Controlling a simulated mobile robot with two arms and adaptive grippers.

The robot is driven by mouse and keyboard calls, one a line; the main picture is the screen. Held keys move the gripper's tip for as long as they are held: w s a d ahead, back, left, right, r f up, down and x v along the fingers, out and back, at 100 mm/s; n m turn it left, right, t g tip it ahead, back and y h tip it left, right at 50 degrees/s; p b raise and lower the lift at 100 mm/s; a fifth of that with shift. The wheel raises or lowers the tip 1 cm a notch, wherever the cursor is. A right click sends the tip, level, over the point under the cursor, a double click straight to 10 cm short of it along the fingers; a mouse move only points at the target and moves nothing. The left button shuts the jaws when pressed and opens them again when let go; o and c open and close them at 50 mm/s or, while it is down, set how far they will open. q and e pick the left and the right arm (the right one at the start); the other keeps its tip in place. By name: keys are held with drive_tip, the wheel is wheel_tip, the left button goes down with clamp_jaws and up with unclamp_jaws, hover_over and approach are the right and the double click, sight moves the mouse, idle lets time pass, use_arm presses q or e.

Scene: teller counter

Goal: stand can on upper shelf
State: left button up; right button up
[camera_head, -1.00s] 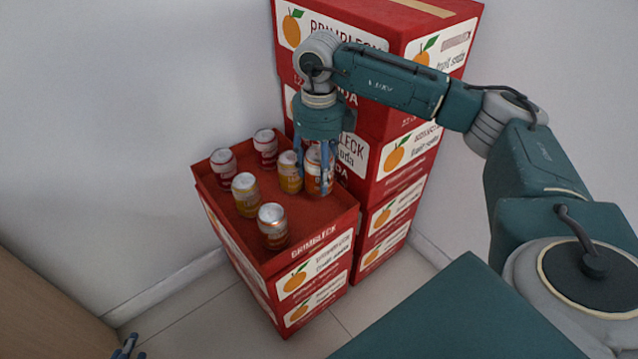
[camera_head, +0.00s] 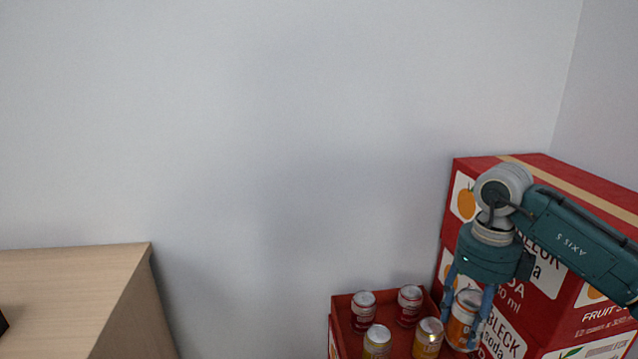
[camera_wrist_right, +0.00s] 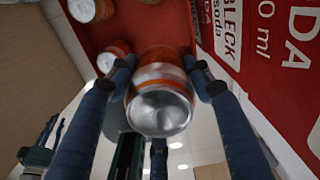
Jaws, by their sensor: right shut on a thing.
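My right gripper (camera_head: 466,318) points down and is shut on an orange and white can (camera_head: 463,318). The can is upright between its fingers, over the red can tray, and looks a little higher than the cans beside it. In the right wrist view, the can's silver end (camera_wrist_right: 160,108) faces the camera between the two blue fingers. Dark teal and blue parts at the lower left of that view look like my left gripper (camera_wrist_right: 42,145), too small to read. No upper shelf can be made out.
Two red cans (camera_head: 364,308) (camera_head: 409,304) and two yellow cans (camera_head: 377,342) (camera_head: 428,338) stand in the red tray (camera_head: 341,310). Stacked red cartons (camera_head: 545,255) rise close on the right. A pale wooden counter (camera_head: 70,285) is at left, with bare wall between.

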drive_tip(key=s+a+f+n, duration=0.1)
drive_tip(key=s+a+n, duration=0.3)
drive_tip(key=a+n, duration=1)
drive_tip(key=s+a+n, duration=0.3)
drive_tip(key=a+n, duration=0.7)
drive_tip(key=n, duration=0.8)
drive_tip(key=s+r, duration=0.5)
drive_tip(key=s, duration=0.1)
drive_tip(key=shift+a+r, duration=0.15)
drive_tip(key=shift+a, duration=0.1)
drive_tip(key=shift+s, duration=0.1)
